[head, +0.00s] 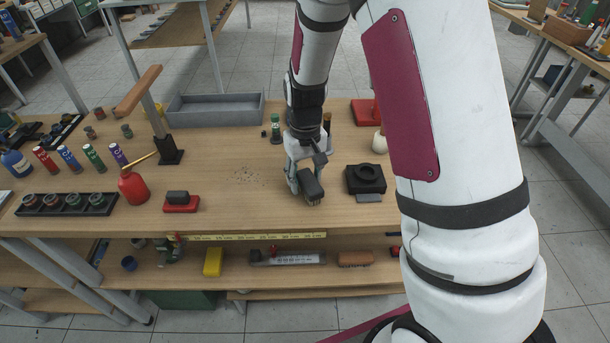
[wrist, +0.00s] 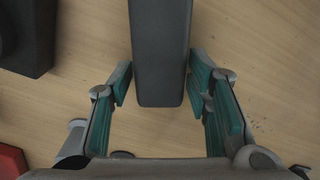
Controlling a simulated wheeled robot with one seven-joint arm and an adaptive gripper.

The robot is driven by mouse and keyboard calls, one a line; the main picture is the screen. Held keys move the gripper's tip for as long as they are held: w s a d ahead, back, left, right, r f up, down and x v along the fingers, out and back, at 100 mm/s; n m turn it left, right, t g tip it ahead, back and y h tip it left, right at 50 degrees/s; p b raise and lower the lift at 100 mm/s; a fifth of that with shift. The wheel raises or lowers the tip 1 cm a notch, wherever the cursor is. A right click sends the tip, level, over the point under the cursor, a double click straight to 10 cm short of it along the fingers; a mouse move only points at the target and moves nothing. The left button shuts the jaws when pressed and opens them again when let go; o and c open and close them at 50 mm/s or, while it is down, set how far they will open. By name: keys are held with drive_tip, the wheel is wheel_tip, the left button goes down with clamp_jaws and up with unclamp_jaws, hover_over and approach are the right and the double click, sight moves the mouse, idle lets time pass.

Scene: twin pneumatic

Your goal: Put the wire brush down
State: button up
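The wire brush (head: 312,187) has a dark grey block with bristles on its underside. It is between the fingers of my gripper (head: 305,180), over the front middle of the workbench (head: 230,215). In the wrist view the block (wrist: 160,60) runs up from the middle to the top edge. The teal finger pads of my gripper (wrist: 160,85) meet its two sides near their tips, so the gripper looks shut on it. The bristles are at or just above the wood; I cannot tell whether they touch.
A black block with a round recess (head: 366,178) stands close right of the brush. A patch of crumbs (head: 247,176) lies to the left. A red-based block (head: 181,202), a red oil can (head: 133,187) and a grey tray (head: 215,108) are farther left. Bare wood surrounds the crumbs.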

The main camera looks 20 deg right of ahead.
sight(305, 174)
drive_tip(key=shift+r, duration=0.1)
wheel_tip(305, 174, up, 11)
drive_tip(key=s+r+t, duration=0.2)
drive_tip(key=s+r, duration=0.9)
drive_tip(key=r, duration=0.1)
drive_tip(key=s+r+m+t, duration=0.1)
drive_tip(key=s, duration=1.5)
drive_tip(key=shift+s+d+r+p, duration=0.25)
drive_tip(key=shift+s+r+p, duration=0.05)
drive_tip(key=shift+r+p, duration=0.1)
